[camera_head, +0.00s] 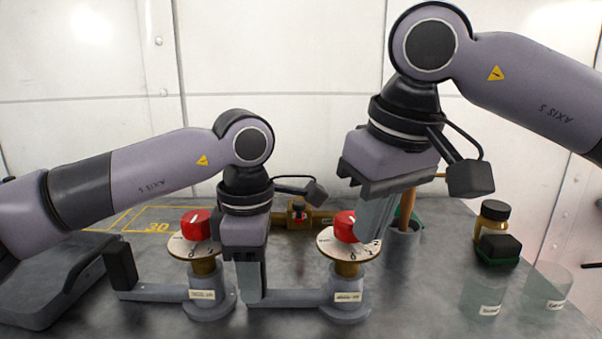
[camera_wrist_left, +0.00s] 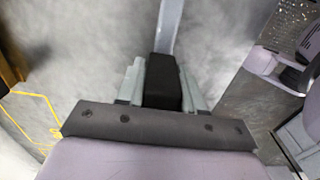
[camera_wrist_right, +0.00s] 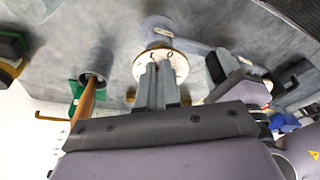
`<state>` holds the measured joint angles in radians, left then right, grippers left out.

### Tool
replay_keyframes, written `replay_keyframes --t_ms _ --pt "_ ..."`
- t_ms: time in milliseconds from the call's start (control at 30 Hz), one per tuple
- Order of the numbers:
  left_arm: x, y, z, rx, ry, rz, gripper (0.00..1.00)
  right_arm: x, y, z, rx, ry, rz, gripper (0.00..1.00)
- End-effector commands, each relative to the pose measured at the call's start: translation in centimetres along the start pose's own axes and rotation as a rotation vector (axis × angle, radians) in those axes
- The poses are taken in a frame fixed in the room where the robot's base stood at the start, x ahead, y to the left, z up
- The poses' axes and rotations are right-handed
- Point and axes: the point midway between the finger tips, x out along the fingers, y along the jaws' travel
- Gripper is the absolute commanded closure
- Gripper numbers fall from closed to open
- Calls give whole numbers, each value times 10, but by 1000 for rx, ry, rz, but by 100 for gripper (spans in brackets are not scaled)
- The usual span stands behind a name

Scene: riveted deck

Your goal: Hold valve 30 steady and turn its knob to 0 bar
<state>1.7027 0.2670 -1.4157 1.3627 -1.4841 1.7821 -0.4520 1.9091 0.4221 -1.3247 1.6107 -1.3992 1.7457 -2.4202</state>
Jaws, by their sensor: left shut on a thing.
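Two similar valves stand on the deck, each with a red knob over a pale numbered dial. The right valve (camera_head: 345,302) has a red knob (camera_head: 344,226) with a white mark; its dial (camera_head: 330,244) shows a 0 at the front. Its label is too small to read surely. My left gripper (camera_head: 249,290) is shut on the black grip (camera_wrist_left: 162,82) at the end of this valve's grey side bar (camera_head: 292,297). My right gripper (camera_head: 372,225) is pointed down at the knob, a finger covering its right side. In the right wrist view its fingers (camera_wrist_right: 157,72) hide the knob; their grasp is unclear.
The left valve (camera_head: 208,296) has a red knob (camera_head: 196,225) and a free black grip (camera_head: 121,263). A yellow-outlined area marked 30 (camera_head: 157,227) lies behind. A brown bottle (camera_head: 492,224), a grey cup with a wooden handle (camera_head: 402,243) and clear beakers (camera_head: 484,292) stand right.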

Motion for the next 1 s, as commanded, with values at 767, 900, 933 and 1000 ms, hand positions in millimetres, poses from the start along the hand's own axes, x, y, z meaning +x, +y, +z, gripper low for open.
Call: replay_keyframes --t_ms 767,900,933,1000 --pt "0 -1 2 7 -3 -1 100 -13 -2 4 -1 6 -1 100" --pt "0 -1 2 4 -3 -1 100 -29 -2 0 1 6 -1 100" --pt "0 -1 1 4 -3 0 100 -33 -2 -1 0 6 -1 100" --pt "0 0 1 3 -3 0 100 -41 -2 -3 -1 5 -1 100"
